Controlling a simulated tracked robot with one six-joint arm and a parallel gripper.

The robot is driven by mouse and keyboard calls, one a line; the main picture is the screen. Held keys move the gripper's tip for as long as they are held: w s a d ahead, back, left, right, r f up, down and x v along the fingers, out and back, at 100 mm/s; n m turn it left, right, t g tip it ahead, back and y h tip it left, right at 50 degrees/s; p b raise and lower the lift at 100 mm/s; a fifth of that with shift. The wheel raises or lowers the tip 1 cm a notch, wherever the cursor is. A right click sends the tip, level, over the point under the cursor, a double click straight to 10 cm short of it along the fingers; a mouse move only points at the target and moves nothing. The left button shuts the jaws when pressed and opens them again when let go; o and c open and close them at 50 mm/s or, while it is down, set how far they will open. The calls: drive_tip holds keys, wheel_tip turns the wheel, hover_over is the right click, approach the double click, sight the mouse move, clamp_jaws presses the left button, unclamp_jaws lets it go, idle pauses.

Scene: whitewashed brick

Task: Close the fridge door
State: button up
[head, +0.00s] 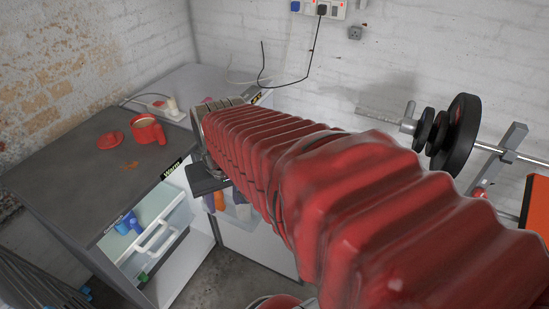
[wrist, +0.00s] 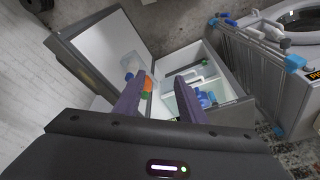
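The fridge is open under the dark worktop in the head view, with white shelves (head: 158,238) and blue and green items inside. Its door (head: 262,246) stands swung out to the right, inner side showing, with bottles (head: 219,201) in its rack. In the wrist view the open door (wrist: 104,49) is at left and the fridge's inside (wrist: 206,61) is right of centre. My gripper (wrist: 164,82) is open, its two purple fingers apart with nothing seen between them. The left finger overlaps the door's bottles in view; I cannot tell if it touches.
A barbell (head: 456,130) stands at right by the brick wall. In the wrist view a drying rack (wrist: 248,72) and a round-doored white machine (wrist: 285,40) stand at right.

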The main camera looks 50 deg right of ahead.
drive_tip(key=d+f+m+y, duration=0.1)
drive_tip(key=d+f+m, duration=0.5)
drive_tip(key=d, duration=0.6)
drive_tip(key=d+f+m+y, duration=0.1)
drive_tip(key=d+f+m, duration=0.3)
drive_tip(key=d+m, duration=0.65)
drive_tip(key=d+f+m+y, duration=0.2)
drive_tip(key=d+f+m, duration=0.25)
drive_tip(key=d, duration=0.95)
drive_tip(key=w+d+r+m+t, duration=0.1)
drive_tip(key=w+d+r+m, duration=0.1)
drive_tip(key=m, duration=0.6)
drive_tip(key=shift+w+d+r, duration=0.35)
drive_tip(key=shift+w+d, duration=0.15)
drive_tip(key=shift+d, duration=0.9)
drive_tip(key=shift+f, duration=0.15)
drive_tip(key=x, duration=1.3)
drive_tip(key=shift+w+a+f, duration=0.1)
drive_tip(key=shift+w+f, duration=0.1)
drive_tip(key=shift+f, duration=0.05)
drive_tip(key=shift+c, duration=0.2)
clamp_jaws()
